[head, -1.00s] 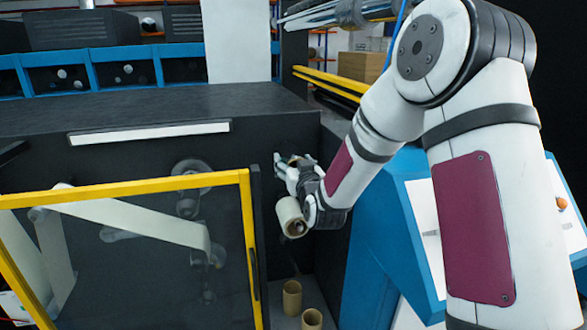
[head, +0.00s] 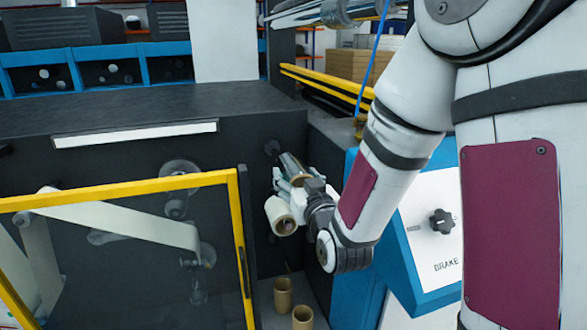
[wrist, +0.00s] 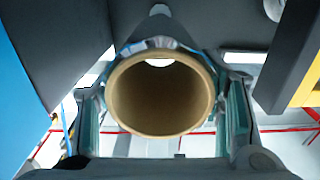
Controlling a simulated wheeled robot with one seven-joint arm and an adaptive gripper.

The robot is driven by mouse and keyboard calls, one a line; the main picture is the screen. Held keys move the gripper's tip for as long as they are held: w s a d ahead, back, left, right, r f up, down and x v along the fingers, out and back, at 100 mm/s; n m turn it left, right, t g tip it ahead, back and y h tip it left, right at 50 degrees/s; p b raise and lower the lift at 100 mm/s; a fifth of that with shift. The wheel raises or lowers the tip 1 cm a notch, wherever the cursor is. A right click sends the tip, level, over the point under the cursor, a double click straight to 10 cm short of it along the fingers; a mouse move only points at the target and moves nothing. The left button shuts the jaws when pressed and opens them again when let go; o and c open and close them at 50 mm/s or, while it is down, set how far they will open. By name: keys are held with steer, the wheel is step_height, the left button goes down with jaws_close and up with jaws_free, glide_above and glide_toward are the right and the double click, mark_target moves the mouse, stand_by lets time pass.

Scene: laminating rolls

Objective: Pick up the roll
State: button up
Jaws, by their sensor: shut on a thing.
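A pale roll (head: 281,215) with a brown cardboard core is held at my gripper (head: 287,190), in front of the dark machine wall. In the wrist view the roll (wrist: 112,95) shows end-on, and I look into its hollow core. The gripper's teal-padded fingers (wrist: 165,112) lie on both sides of it. The gripper is shut on this roll. A metal shaft (head: 292,167) shows just behind the fingers; whether the roll touches it I cannot tell.
Two brown cardboard cores (head: 283,294) (head: 303,318) stand upright below the roll. A yellow-framed clear guard (head: 240,215) is close on the left. A blue cabinet with a brake knob (head: 442,222) is on the right. A dark machine top (head: 150,105) lies behind.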

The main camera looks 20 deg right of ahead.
steer(key=shift+s+r+p, duration=0.1)
steer(key=shift+s+p, duration=1.8)
steer(key=shift+s, duration=0.2)
